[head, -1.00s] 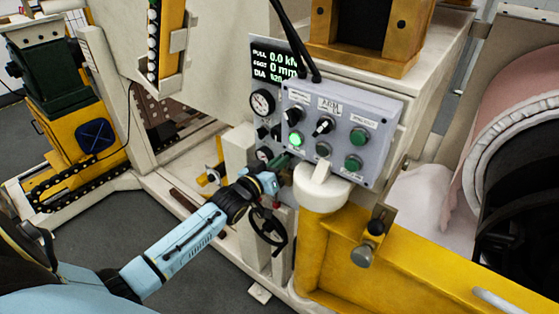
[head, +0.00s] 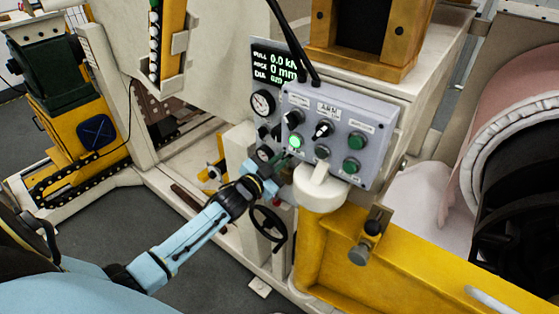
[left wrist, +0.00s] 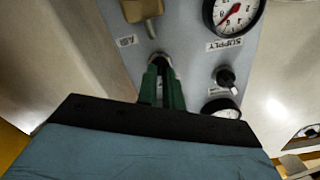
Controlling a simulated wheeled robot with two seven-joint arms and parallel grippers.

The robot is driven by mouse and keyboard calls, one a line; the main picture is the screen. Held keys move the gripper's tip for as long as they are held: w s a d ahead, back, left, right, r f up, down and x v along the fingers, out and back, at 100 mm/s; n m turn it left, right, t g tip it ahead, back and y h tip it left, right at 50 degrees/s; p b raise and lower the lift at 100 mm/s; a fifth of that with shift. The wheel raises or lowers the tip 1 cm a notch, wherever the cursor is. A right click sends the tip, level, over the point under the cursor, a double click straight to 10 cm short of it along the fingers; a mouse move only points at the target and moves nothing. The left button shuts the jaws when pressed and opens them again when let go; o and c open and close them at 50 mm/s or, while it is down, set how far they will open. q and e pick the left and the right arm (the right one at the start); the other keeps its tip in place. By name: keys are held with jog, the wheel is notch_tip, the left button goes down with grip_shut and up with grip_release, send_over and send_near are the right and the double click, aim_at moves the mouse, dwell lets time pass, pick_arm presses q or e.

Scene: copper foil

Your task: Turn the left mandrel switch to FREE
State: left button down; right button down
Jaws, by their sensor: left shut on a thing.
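My left gripper (head: 284,164) reaches to the lower part of the gauge panel, just below and left of the grey control box. In the left wrist view its dark green fingers (left wrist: 160,72) are closed together on a small switch with a pale collar (left wrist: 160,58). The fingers hide most of this switch, and I cannot tell which way it points. A worn label is left of it; I cannot make out the name of the left mandrel switch. My right gripper is not in view.
The grey control box (head: 338,133) has several knobs and a lit green button (head: 296,142). A SUPPLY gauge (left wrist: 234,14) and a black knob (left wrist: 225,77) are right of the fingers.

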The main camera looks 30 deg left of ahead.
pick_arm(q)
jog(key=shift+m, duration=0.5)
jog(key=c, duration=1.5)
grip_release()
jog(key=shift+c, duration=0.2)
jog(key=s+a, duration=0.1)
jog(key=s, duration=1.2)
jog(key=shift+s, duration=0.2)
